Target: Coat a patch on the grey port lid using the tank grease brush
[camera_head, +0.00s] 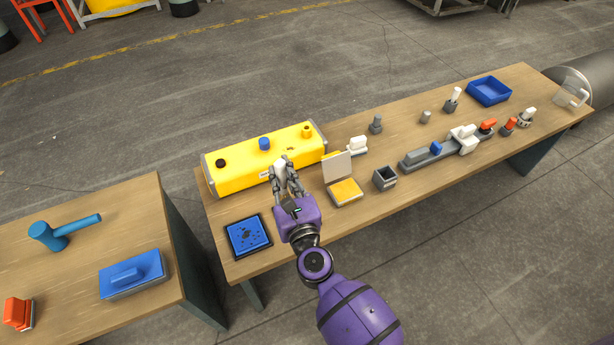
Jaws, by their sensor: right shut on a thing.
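My right gripper (287,183) reaches in from the bottom on its purple arm and is over the front side of the yellow tank (235,178). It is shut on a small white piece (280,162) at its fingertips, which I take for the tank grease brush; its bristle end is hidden. The tank's top has a dark port (220,163), a blue cap (264,144) and an orange cap (306,131). I cannot make out a grey port lid; the gripper may cover it. Whether the brush touches the tank is unclear. My left gripper is not in view.
An open box with a yellow pad (345,191) and a dark grey cup (385,178) stand right of my gripper. A blue square tray (249,237) lies at the near left. A grey fixture (428,157) and a blue bin (489,91) are farther right. A second table holds a blue mallet (62,232).

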